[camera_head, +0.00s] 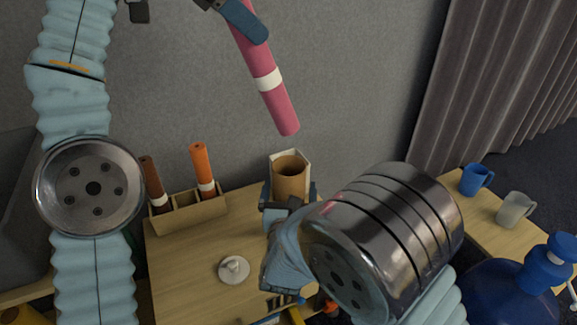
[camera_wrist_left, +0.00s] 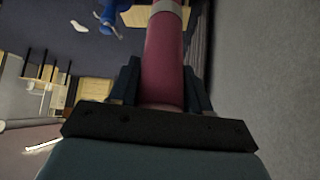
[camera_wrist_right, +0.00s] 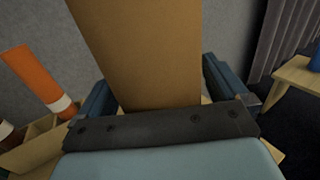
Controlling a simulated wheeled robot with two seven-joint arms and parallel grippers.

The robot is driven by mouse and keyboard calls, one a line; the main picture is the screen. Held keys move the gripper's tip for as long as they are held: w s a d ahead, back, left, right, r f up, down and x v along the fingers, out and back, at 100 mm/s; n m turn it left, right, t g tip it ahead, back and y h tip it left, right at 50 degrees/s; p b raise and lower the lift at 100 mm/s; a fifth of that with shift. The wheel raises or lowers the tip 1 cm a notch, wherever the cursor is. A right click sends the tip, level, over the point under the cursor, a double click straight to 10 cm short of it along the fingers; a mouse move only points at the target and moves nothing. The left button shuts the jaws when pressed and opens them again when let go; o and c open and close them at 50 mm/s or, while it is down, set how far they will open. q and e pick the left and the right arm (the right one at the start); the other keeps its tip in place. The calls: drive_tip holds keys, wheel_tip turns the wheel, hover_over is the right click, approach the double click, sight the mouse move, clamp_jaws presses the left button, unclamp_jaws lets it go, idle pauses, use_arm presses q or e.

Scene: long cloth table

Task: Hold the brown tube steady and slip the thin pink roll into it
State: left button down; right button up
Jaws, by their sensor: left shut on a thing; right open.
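In the left wrist view the pink roll (camera_wrist_left: 163,65) lies between the left fingers. The brown tube (camera_head: 290,182) stands upright at the back of the table, its open top showing. My right gripper (camera_head: 290,194) is open, its fingers on either side of the brown tube, which also fills the middle of the right wrist view (camera_wrist_right: 142,55). The tube's lower part is hidden by my right wrist.
A wooden holder (camera_head: 190,218) to the left carries an orange roll (camera_head: 200,165) and a dark brown roll (camera_head: 153,180). A white lidlike object (camera_head: 234,269) lies on the table (camera_head: 190,285). A blue mug (camera_head: 474,180) and a grey mug (camera_head: 515,208) stand at the right.

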sight(247, 42)
drive_tip(key=shift+c, duration=0.2)
drive_tip(key=c, duration=1)
use_arm(q)
drive_tip(key=shift+w+a+f, duration=0.15)
drive_tip(key=shift+a+f, duration=0.05)
drive_tip(key=shift+f, duration=0.3)
drive_tip(key=shift+s+d+f, duration=0.15)
drive_tip(key=shift+s+f, duration=0.05)
drive_tip(key=shift+f, duration=0.8)
wheel_tip(247, 42, down, 9)
drive_tip(key=shift+r, duration=0.15)
drive_tip(key=shift+c, duration=2.1)
unclamp_jaws()
use_arm(e)
drive_tip(key=shift+c, duration=0.2)
use_arm(q)
drive_tip(key=v, duration=1.2)
